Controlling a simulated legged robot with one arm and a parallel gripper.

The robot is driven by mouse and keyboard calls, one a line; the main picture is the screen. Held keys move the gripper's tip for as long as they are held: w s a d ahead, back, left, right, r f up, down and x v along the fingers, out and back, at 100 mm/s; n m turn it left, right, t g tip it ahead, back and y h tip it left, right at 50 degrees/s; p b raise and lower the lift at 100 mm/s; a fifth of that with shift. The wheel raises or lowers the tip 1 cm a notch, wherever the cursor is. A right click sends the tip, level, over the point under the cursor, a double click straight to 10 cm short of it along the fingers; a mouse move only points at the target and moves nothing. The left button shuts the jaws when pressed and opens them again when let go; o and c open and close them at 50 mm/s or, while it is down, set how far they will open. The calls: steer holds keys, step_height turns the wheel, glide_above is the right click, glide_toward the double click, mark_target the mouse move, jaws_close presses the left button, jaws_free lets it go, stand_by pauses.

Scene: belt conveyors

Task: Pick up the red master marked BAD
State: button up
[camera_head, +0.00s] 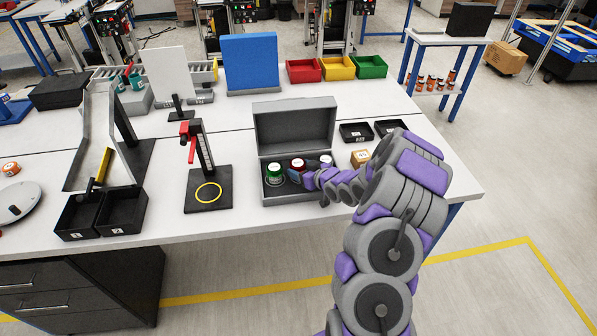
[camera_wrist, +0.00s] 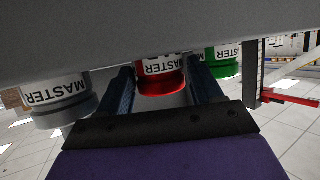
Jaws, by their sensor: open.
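The red master (camera_head: 297,164) stands in the open grey case (camera_head: 296,119), between a green-banded master (camera_head: 273,173) and a grey one (camera_head: 326,160). In the wrist view the red master (camera_wrist: 163,84) shows between the two fingers of my gripper (camera_wrist: 160,72), with a gap on each side. The grey master (camera_wrist: 62,103) is outside the left finger and the green master (camera_wrist: 225,62) outside the right finger. All three labels read MASTER; I cannot read BAD on any. In the head view my gripper (camera_head: 311,179) is low at the case, partly hiding the masters.
The raised case lid is behind the masters. A black stand with a yellow ring (camera_head: 208,192) is left of the case. Red, yellow and green bins (camera_head: 338,68) stand behind.

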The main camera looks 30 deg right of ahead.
steer(key=shift+d, duration=0.45)
steer(key=shift+c, duration=1.3)
steer(key=shift+f, duration=0.1)
steer(key=shift+c, duration=0.8)
steer(key=shift+a, duration=0.35)
steer(key=c, duration=0.5)
steer(key=shift+o, duration=0.2)
steer(key=shift+d+r, duration=0.15)
steer(key=shift+r, duration=0.05)
